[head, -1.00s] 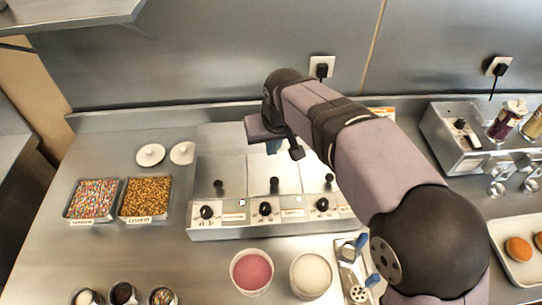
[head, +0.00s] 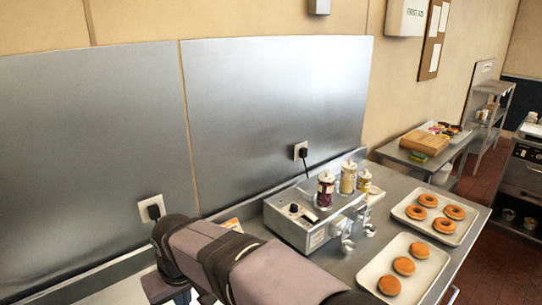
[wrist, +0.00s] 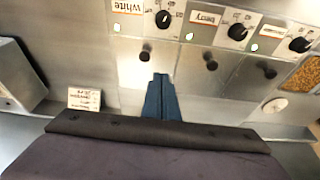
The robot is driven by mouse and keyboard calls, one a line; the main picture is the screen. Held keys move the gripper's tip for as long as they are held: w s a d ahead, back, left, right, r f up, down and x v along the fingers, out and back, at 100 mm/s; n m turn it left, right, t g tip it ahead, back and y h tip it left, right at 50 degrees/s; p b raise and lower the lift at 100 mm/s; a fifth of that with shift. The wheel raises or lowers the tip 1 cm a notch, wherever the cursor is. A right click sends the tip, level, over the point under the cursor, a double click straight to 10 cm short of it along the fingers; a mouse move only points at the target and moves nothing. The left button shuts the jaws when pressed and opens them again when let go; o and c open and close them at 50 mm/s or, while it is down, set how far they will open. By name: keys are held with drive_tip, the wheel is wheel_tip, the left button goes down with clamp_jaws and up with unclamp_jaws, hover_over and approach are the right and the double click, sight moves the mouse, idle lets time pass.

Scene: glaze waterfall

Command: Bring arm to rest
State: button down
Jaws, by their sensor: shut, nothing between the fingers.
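My gripper (wrist: 162,82) shows in the wrist view as two blue fingers pressed together, with nothing between them. It points over the steel lids of the glaze warmer (wrist: 205,72), near a black lid knob (wrist: 145,56).
In the head view a steel machine (head: 305,225) with jars on top stands right of my arm. Trays of ring doughnuts (head: 465,228) and round buns (head: 373,275) lie farther right. A steel wall panel (head: 270,120) rises behind. A small card (wrist: 84,98) stands left in the wrist view.

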drive_tip(key=d+f+m+h, duration=0.1)
drive_tip(key=d+f+m, duration=0.15)
drive_tip(key=d, duration=0.95)
drive_tip(key=d+f+m+h, duration=0.1)
drive_tip(key=d+f+m, duration=0.15)
drive_tip(key=d, duration=0.85)
drive_tip(key=s+d+f+m+g, duration=0.2)
drive_tip(key=s+d+f, duration=0.4)
drive_tip(key=s+d, duration=0.5)
drive_tip(key=d+m, duration=0.1)
drive_tip(key=d, duration=0.2)
drive_tip(key=shift+s+d+f+m, duration=0.2)
drive_tip(key=shift+s+d+m, duration=0.1)
drive_tip(key=shift+m, duration=0.1)
drive_tip(key=shift+w, duration=0.1)
